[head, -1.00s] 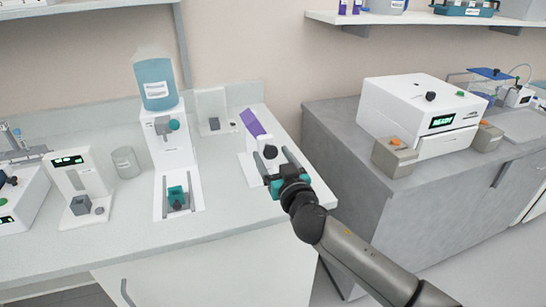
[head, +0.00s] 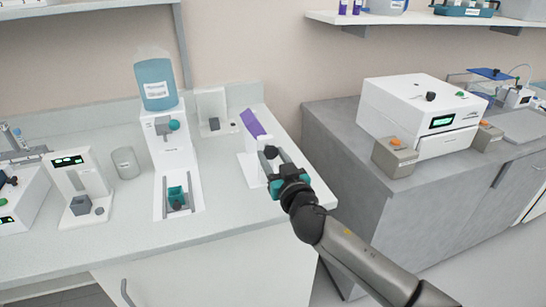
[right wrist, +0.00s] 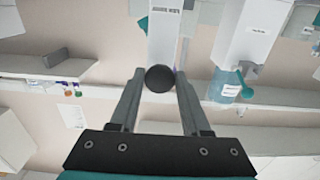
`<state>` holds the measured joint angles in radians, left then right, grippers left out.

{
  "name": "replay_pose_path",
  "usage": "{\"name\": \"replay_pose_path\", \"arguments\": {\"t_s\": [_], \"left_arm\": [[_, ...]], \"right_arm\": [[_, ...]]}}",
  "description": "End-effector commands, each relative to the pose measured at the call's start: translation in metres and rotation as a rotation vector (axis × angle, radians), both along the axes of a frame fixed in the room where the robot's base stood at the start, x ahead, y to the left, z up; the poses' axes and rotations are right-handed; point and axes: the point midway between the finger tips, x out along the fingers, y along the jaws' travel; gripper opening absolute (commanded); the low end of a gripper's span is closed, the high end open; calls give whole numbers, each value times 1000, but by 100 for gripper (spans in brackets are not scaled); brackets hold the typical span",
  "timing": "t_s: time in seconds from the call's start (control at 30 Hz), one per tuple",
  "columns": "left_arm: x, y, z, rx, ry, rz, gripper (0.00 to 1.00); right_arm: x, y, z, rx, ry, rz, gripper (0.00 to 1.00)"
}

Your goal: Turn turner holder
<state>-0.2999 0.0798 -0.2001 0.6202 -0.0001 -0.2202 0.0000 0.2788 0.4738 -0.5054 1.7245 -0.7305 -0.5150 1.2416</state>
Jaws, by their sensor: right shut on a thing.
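The turner is a white upright stand with a purple slanted holder (head: 252,123) near the back right of the left counter in the head view. A round black knob (head: 271,152) is on its front. My right gripper (head: 275,158) reaches in from the lower right and is shut on this knob. In the right wrist view, the black knob (right wrist: 159,78) sits between the fingertips, with the white labelled stand (right wrist: 164,40) behind it. The fingers and wrist cover part of the stand's lower front. My left gripper is not in view.
A grey beaker (head: 125,163) stands further left. A white box machine (head: 419,108) sits on the grey counter at right. The front counter is clear.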

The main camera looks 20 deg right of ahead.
Motion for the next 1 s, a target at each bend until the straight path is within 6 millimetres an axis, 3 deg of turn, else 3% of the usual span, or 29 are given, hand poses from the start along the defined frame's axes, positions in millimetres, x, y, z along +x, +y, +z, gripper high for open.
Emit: {"name": "replay_pose_path", "arguments": {"t_s": [0.47, 1.0], "left_arm": [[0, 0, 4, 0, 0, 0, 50], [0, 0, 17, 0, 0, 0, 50]], "right_arm": [[0, 0, 0, -123, -3, -1, 0], [0, -1, 1, -611, -20, -1, 0]]}}
